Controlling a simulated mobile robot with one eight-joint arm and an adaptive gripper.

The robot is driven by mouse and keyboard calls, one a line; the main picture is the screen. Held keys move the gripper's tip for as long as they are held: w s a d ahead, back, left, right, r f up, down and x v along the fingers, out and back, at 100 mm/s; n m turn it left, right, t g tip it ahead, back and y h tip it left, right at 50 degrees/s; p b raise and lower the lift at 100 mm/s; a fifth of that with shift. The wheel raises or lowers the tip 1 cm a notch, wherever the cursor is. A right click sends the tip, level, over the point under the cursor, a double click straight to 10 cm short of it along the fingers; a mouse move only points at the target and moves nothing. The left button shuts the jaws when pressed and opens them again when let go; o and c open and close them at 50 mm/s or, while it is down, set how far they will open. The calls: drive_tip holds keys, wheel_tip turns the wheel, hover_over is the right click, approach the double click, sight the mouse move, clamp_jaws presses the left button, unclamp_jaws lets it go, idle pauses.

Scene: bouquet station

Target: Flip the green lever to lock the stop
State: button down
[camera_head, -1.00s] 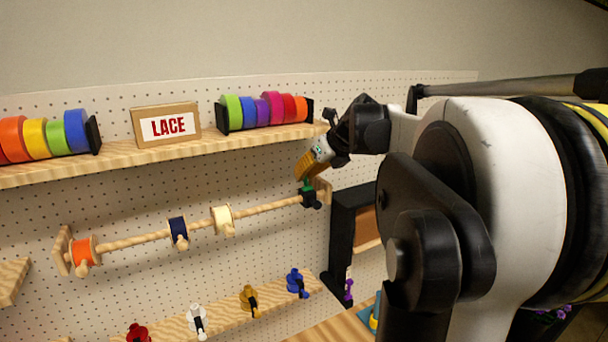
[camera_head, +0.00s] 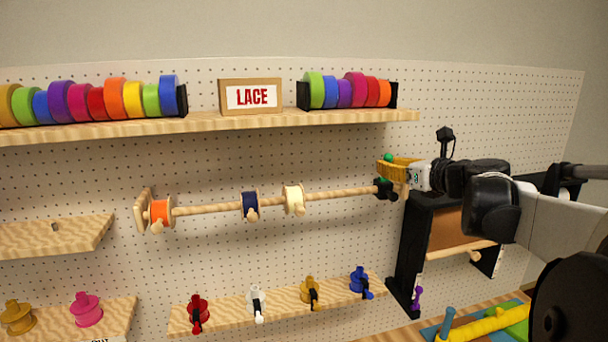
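The black stop (camera_head: 385,190) sits at the right end of the wooden rod (camera_head: 340,195). Green shows on top of the stop, the lower part of the green lever (camera_head: 383,181). A green knob shows just above my yellow fingers and looks like the lever's upper end; the part between is hidden by the fingers. My gripper (camera_head: 393,168) reaches in from the right, its yellow fingers right at the lever, seeming to overlap or touch it. I cannot tell whether the fingers are open or closed.
The rod carries an orange spool (camera_head: 160,213), a navy spool (camera_head: 250,206) and a cream spool (camera_head: 294,199). A shelf (camera_head: 200,122) with ribbon rolls and a LACE sign (camera_head: 251,96) runs above. A black frame (camera_head: 412,245) stands just below the gripper. Several small spools line the lower shelf.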

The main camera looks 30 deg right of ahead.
drive_tip(key=t+b, duration=0.1)
drive_tip(key=b, duration=0.1)
drive_tip(key=s+f+t+b, duration=0.1)
drive_tip(key=t+b, duration=0.1)
drive_tip(key=shift+s+a+n+t, duration=0.1)
drive_tip(key=shift+a+n+t, duration=0.05)
drive_tip(key=shift+n+t, duration=0.15)
drive_tip(key=shift+s+t+b, duration=0.15)
drive_tip(key=shift+t+b, duration=0.35)
drive_tip(key=shift+b, duration=0.3)
drive_tip(key=shift+r, duration=0.1)
drive_tip(key=c, duration=1.3)
unclamp_jaws()
drive_tip(key=shift+s+a, duration=0.1)
drive_tip(key=v, duration=1.2)
